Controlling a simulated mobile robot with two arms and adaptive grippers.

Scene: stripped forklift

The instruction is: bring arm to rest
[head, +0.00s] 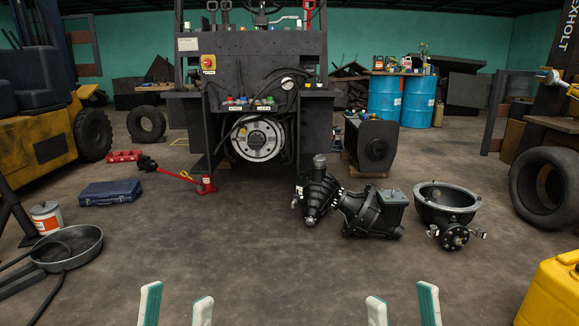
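My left gripper (176,304) shows at the bottom edge of the head view, left of centre. Its two pale fingers with green inserts are spread apart, and nothing is between them. My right gripper (403,304) shows at the bottom edge, right of centre, with its two fingers also apart and empty. Only the finger ends of both are in view; the arms are hidden below the frame. Both grippers are apart from every object. The stripped forklift (262,75) stands ahead, with its wheel hub (258,138) exposed.
Dark gearbox parts (372,210) and a bell-shaped housing (447,203) lie on the floor ahead right. A red jack (207,184), blue case (110,192) and drain pan (68,248) are left. A yellow canister (553,291) stands near right. The floor (270,255) in the middle is clear.

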